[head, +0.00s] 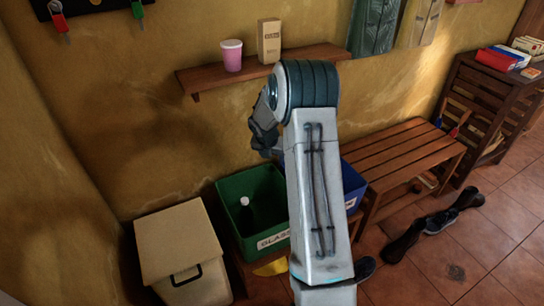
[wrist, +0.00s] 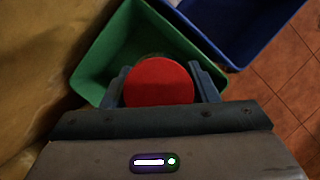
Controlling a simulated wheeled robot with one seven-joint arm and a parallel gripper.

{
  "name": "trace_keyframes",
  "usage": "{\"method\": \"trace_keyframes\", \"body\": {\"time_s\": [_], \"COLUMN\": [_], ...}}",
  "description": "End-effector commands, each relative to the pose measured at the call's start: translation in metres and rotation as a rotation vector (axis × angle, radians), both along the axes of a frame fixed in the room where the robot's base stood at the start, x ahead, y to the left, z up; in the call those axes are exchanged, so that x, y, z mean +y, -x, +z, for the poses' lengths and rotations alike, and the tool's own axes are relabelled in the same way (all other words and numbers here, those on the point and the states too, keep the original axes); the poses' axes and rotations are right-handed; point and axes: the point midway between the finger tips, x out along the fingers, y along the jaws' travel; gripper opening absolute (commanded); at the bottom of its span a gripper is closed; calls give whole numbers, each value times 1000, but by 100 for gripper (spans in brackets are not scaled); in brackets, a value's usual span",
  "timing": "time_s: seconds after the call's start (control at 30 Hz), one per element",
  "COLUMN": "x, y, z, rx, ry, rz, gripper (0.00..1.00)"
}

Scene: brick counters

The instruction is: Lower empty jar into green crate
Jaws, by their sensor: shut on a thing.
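The green crate (head: 231,190) stands against the wall in the head view, with a label reading "GLASS" on its front. A white-topped thing, perhaps a bottle, stands inside it. In the wrist view, the jar's round red lid (wrist: 158,82) is between the two fingers of my gripper (wrist: 160,88), which is shut on it. The green crate (wrist: 97,62) shows below and behind the jar. The jar's body is hidden under its lid, so I cannot tell its contents or its height above the crate. In the head view, my arm hides the jar.
A blue crate (head: 352,184) stands right of the green one; it also shows in the wrist view (wrist: 262,22). A beige lidded bin (head: 178,240) stands at left. A wall shelf (head: 225,76) holds a pink cup (head: 231,55) and a carton (head: 269,41). A slatted bench (head: 405,152) is at right.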

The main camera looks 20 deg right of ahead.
Motion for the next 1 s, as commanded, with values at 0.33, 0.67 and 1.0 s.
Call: {"method": "trace_keyframes", "body": {"time_s": [0.33, 0.67, 1.0], "x": [0, 0, 0], "y": [0, 0, 0], "z": [-38, -78, -96], "rx": [0, -1, -1], "ry": [0, 1, 1], "rz": [-2, -3, -3], "gripper": [27, 27, 27]}}
